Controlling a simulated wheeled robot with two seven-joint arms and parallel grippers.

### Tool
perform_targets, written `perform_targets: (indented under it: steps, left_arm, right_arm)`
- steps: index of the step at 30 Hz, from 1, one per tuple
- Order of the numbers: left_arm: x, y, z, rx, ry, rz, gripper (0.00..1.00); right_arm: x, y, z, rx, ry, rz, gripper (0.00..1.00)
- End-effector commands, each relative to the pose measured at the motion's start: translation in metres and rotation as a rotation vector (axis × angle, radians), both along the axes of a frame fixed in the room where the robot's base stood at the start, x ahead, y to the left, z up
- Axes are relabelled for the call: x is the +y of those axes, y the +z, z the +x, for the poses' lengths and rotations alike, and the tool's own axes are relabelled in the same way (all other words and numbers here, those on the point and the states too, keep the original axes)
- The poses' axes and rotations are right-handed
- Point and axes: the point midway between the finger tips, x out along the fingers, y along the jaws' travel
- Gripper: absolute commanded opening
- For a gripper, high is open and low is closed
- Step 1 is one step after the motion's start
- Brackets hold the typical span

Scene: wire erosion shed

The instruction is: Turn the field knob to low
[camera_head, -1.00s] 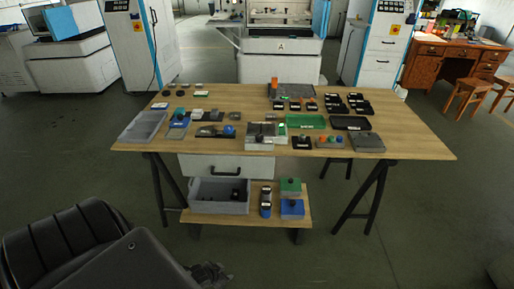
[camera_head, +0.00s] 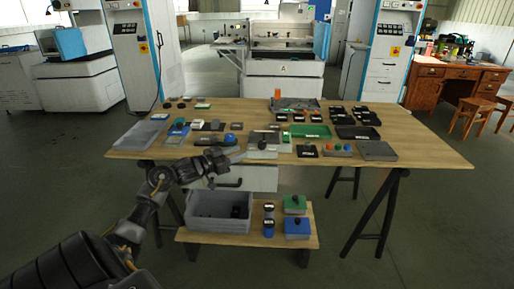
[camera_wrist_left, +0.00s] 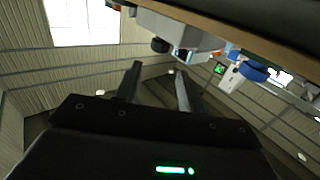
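A light grey box (camera_head: 263,153) stands near the front edge of the wooden table (camera_head: 420,150). It carries a dark knob (camera_head: 262,144). Its lettering is too small to read, so I cannot tell for sure that this is the field knob or how it is set. In the left wrist view, which looks tilted, a dark knob (camera_wrist_left: 160,46) shows on a pale box (camera_wrist_left: 183,28), beyond the fingertips. My left gripper (camera_head: 238,157) is just left of the grey box at the table's front edge. Its fingers (camera_wrist_left: 158,80) are apart with nothing between them. My right gripper is not in view.
A blue knob (camera_head: 230,138) lies left of the grey box, and it seems to show large in the wrist view (camera_wrist_left: 255,70). Right of the box stand a black labelled block (camera_head: 307,151) and a box with coloured buttons (camera_head: 337,149). A grey bin (camera_head: 205,222) sits on the lower shelf.

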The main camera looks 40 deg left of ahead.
Motion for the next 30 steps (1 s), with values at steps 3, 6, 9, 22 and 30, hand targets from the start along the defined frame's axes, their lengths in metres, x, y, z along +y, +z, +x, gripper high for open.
perform_targets:
  steps: [3,6,9,22,30]
  left_arm:
    - [-0.005,0.001,0.023,-0.004,0.0,-0.002,0.4]
    - [-0.01,0.0,0.042,-0.002,0.001,0.0,0.4]
    - [-0.014,0.0,0.059,-0.003,0.001,-0.002,0.4]
    - [-0.021,-0.001,0.087,0.0,0.002,0.002,0.4]
    - [-0.021,-0.001,0.087,0.0,0.002,0.002,0.27]
  right_arm:
    - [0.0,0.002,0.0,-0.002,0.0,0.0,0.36]
    - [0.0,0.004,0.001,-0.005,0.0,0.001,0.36]
    - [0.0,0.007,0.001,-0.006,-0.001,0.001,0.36]
    - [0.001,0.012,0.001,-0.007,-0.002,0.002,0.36]
    - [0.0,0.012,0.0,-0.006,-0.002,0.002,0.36]
